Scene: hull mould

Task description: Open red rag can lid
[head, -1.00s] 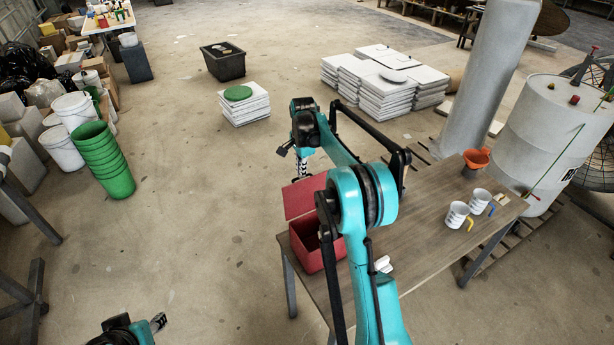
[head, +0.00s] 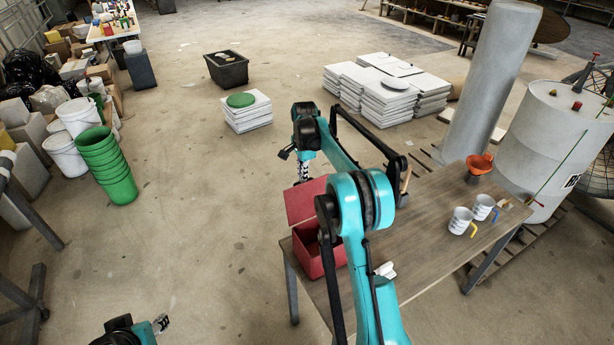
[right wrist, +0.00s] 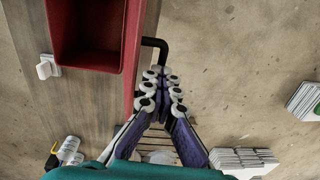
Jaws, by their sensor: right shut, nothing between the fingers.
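The red rag can (head: 308,258) stands on the wooden table, with its lid (head: 303,200) raised upright and its mouth open. In the right wrist view I look down into the can's empty-looking interior (right wrist: 88,32). The lid (right wrist: 132,55) shows nearly edge-on, with a black bent handle (right wrist: 158,43) on its outer side. My right gripper (right wrist: 160,82) is shut and empty, just outside the lid beside the handle; I cannot tell whether they touch. It also shows behind the lid in the head view (head: 303,170). My left gripper (head: 161,323) is low at the left, far from the can.
White mugs (head: 461,220) and an orange funnel (head: 479,164) stand on the table (head: 425,240). A small white item (head: 385,269) lies near the can. A grey pillar (head: 490,80) and drum (head: 555,130) stand behind. The floor left of the table is clear.

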